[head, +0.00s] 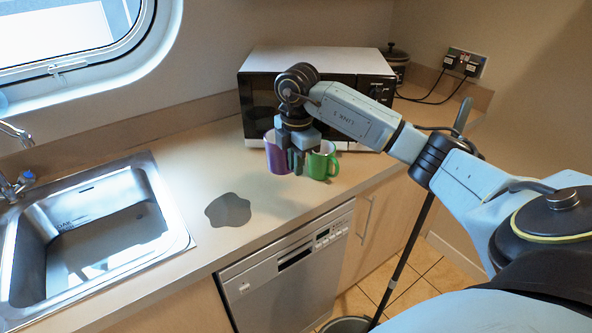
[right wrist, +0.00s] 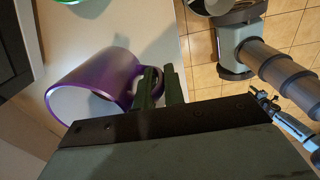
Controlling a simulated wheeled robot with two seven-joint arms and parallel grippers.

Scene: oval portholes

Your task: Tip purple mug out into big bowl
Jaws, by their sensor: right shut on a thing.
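The purple mug (head: 272,154) is upright in front of the microwave, over the counter. I cannot tell whether its base touches the counter. My right gripper (head: 295,162) points down beside it and is shut on its handle side. In the right wrist view the fingers (right wrist: 160,90) close at the handle of the purple mug (right wrist: 93,85), whose pale inside shows. I cannot make out a big bowl in either view. I do not see my left gripper.
A green mug (head: 323,161) stands close right of the gripper. The microwave (head: 260,100) is behind. A flat dark grey blob-shaped patch (head: 228,210) lies on the counter (head: 195,150), with bare room around it. A sink (head: 95,235) is at left, a dishwasher (head: 290,270) below the counter.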

